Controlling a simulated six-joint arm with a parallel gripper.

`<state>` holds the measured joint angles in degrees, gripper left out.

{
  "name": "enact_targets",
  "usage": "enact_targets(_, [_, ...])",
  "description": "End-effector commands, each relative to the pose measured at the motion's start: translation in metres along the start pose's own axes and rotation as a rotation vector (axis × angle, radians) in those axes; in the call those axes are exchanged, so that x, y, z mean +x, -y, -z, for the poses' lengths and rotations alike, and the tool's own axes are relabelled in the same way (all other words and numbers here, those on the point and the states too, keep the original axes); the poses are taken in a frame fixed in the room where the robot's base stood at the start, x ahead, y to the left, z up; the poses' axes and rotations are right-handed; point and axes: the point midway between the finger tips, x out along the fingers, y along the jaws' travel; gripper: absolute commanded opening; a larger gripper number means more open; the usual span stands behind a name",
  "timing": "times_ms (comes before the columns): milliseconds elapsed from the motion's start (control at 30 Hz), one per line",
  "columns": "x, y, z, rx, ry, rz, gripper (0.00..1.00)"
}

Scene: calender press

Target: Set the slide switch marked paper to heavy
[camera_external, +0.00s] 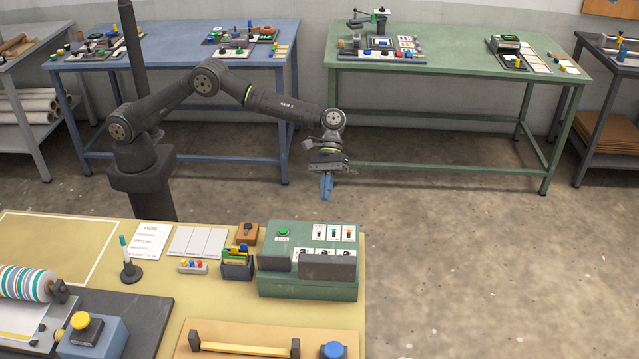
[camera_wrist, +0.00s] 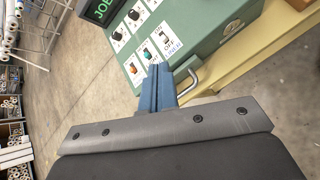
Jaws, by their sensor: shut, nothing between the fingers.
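The green control box (camera_external: 308,283) stands at the back right of the yellow table, and its top also shows in the wrist view (camera_wrist: 203,30). The top carries white plates with small switches (camera_external: 334,233). The plate lettering is too small to tell which is paper. My gripper (camera_external: 326,187) is shut and empty, its blue fingers pointing down above and behind the box. In the wrist view its fingertips (camera_wrist: 158,70) appear close to the switch plates, without visible contact.
Dark upright panels (camera_external: 326,266) at the box's front partly hide the lower plates. A metal handle (camera_wrist: 188,83) sticks out beside the fingers in the wrist view. A pen holder (camera_external: 237,265) and brown block (camera_external: 247,233) stand left of the box. Open floor lies right.

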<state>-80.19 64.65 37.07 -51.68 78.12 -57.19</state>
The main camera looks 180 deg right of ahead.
Motion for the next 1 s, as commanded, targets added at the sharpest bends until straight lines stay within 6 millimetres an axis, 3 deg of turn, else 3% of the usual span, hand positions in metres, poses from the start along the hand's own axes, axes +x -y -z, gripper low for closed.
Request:
enact_targets(100, [-0.038, -0.002, 0.02, -0.234, 0.147, -0.078, 0.0])
enact_targets(300, [-0.094, -0.004, 0.041, -0.521, 0.375, -0.159, 0.0])
enact_targets(367, [-0.07, 0.006, 0.056, -0.518, 0.371, -0.149, 0.0])
enact_targets(500, [-0.054, 0.014, 0.074, -0.51, 0.366, -0.152, 0.0])
enact_targets(1000, [-0.046, 0.016, 0.077, -0.504, 0.364, -0.151, 0.0])
